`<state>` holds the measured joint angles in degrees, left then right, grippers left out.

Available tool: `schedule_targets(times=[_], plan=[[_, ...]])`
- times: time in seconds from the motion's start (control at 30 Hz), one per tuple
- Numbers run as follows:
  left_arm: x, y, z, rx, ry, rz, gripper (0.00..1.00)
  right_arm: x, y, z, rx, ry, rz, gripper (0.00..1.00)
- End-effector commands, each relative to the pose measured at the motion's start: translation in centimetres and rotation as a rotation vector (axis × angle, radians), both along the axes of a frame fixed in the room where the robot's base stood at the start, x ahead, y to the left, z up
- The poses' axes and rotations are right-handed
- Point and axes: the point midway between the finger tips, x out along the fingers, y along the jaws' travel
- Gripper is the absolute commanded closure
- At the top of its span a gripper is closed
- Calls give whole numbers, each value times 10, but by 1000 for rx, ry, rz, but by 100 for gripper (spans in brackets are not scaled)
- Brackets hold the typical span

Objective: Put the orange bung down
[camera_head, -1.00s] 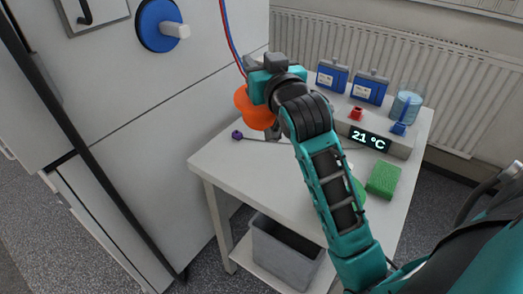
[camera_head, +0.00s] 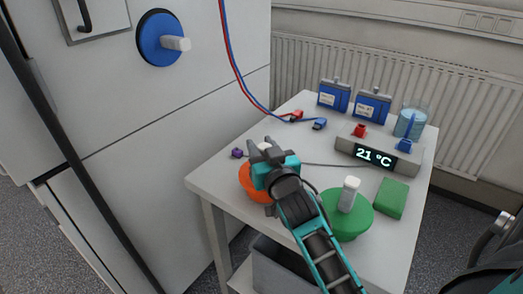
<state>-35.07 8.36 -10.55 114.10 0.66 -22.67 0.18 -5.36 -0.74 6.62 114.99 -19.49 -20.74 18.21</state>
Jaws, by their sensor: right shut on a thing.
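The orange bung (camera_head: 252,184) is at the left part of the white table (camera_head: 222,174), low at the tabletop. My right gripper (camera_head: 264,154) is over it and shut on it, hiding much of it. I cannot tell whether the bung touches the table. My right arm comes in from the lower right. My left gripper is not in view.
A green bung (camera_head: 350,217) with a pale handle stands right of my arm, beside a green sponge (camera_head: 391,198). A temperature display (camera_head: 376,155), blue battery packs (camera_head: 334,95) and a beaker (camera_head: 410,121) stand behind. A purple-tipped probe (camera_head: 237,153) lies near the left edge. A blue bung (camera_head: 157,38) sits in the cabinet wall.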

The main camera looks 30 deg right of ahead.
Motion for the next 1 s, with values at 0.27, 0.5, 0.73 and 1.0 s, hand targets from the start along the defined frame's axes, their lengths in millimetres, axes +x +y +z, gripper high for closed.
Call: schedule_targets(times=[0.27,0.5,0.73,1.0], plan=[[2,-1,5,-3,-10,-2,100,0,0,1,-1,-6,0,100],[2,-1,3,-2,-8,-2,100,0,0,-3,0,0,0,53],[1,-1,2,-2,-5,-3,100,0,0,-3,0,0,0,40],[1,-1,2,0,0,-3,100,0,0,1,-1,-1,1,40]])
